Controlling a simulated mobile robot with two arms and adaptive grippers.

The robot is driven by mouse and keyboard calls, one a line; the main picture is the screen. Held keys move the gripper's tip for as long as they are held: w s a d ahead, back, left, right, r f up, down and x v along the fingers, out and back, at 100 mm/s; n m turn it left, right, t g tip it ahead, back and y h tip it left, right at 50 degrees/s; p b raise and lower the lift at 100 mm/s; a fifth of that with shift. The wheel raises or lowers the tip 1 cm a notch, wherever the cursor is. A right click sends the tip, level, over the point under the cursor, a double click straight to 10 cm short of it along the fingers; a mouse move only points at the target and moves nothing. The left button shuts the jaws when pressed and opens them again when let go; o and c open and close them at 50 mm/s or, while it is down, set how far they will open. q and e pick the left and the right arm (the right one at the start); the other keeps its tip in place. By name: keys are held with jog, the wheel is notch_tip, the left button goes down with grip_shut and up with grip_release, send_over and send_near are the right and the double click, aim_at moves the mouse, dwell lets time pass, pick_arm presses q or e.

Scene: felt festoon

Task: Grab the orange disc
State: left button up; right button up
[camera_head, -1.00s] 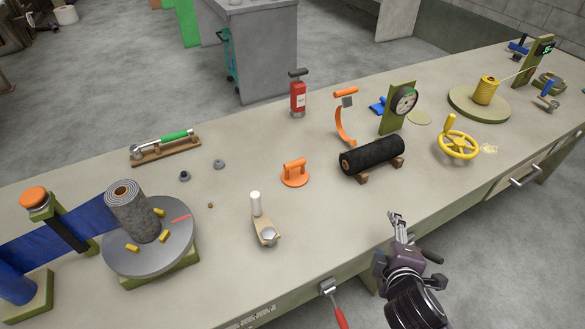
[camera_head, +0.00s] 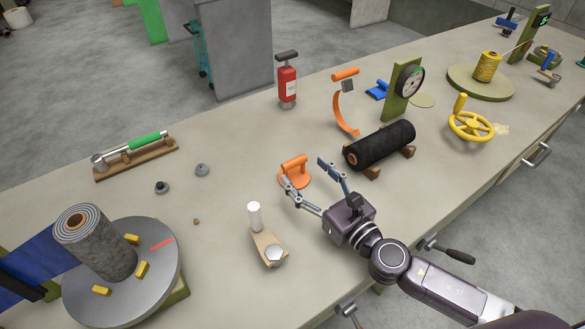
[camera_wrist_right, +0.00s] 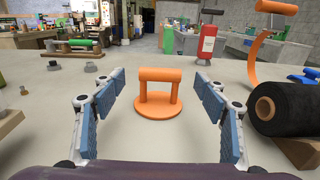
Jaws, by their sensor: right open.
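The orange disc (camera_head: 293,178) lies flat on the bench and carries an upright orange bar handle. In the right wrist view the orange disc (camera_wrist_right: 158,107) is straight ahead, between the two blue-padded fingers and beyond their tips. My right gripper (camera_head: 304,172) is open and empty, low over the bench on the near side of the disc. In the head view one finger overlaps the disc's near edge; I cannot tell whether they touch. The right gripper's fingers also show in the right wrist view (camera_wrist_right: 159,92). My left gripper is not in view.
A black roll (camera_head: 380,145) on wooden blocks lies right of the disc. A wooden block with a white peg (camera_head: 254,216) stands at the near left. An orange curved piece (camera_head: 345,114) and a red bottle (camera_head: 287,82) stand behind. Bench left of the disc is mostly clear.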

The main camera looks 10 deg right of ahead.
aim_at(296, 162)
jog(key=x, duration=0.4)
jog(key=shift+r+p, duration=0.15)
jog(key=shift+p, duration=0.25)
jog(key=shift+x, duration=0.75)
jog(key=c, duration=1.3)
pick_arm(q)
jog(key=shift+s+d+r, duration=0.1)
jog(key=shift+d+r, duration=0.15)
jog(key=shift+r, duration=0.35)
pick_arm(e)
jog(key=shift+o, duration=0.2)
